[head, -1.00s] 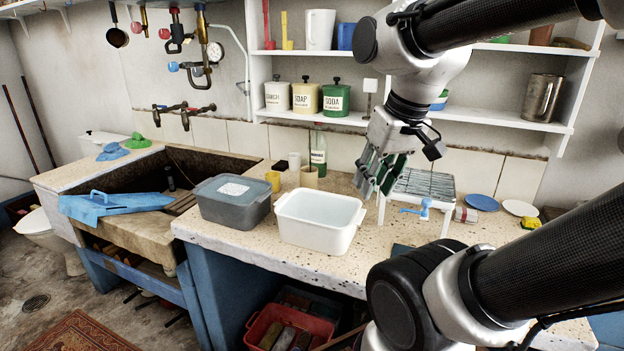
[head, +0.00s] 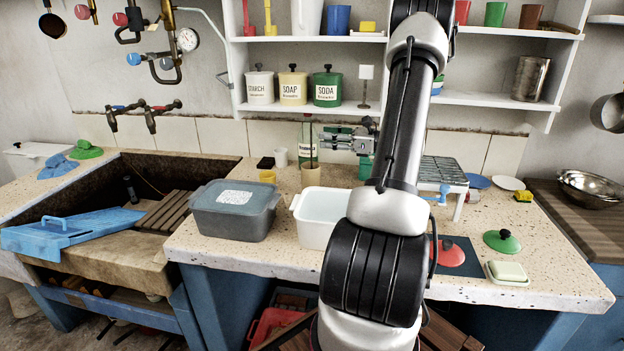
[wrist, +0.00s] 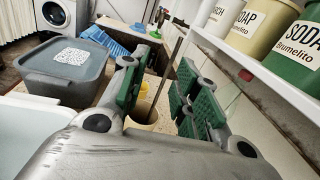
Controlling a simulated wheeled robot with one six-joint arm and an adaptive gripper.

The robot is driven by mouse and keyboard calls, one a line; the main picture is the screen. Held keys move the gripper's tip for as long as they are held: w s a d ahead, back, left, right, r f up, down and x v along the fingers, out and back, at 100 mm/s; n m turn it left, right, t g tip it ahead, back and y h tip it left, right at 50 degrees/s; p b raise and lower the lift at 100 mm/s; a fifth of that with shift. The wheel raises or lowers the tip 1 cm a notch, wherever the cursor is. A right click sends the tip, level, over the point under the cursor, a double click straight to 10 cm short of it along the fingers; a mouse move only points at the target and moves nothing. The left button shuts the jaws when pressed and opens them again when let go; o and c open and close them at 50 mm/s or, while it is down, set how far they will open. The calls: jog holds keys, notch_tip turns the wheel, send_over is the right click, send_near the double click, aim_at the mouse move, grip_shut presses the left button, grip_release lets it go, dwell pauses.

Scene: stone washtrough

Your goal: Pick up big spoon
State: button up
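A long thin brown handle (wrist: 169,68), probably the big spoon's, rises tilted from a beige cup (wrist: 143,112) in the wrist view. Its lower end is hidden in the cup. In the head view the beige cup (head: 311,174) stands on the counter in front of a green bottle (head: 306,135). My gripper (head: 335,139) is just right of and above the cup, pointing left. In the wrist view my gripper (wrist: 168,72) is open, with green-padded fingers apart. The handle appears in the gap between them; I see no contact.
A grey lidded tub (head: 236,212) and a white tub (head: 312,226) stand in front on the counter. A yellow cup (head: 268,176) and white cup (head: 281,157) are left of the beige cup. The shelf (head: 300,108) with canisters hangs close above my gripper.

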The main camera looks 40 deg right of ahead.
jog(key=w+a, duration=0.2)
jog(key=w, duration=0.4)
jog(key=shift+w+f+m+t+h, duration=0.3)
jog(key=shift+f+m+t, duration=0.1)
jog(key=shift+f, duration=0.05)
jog(key=shift+a, duration=0.1)
grip_shut()
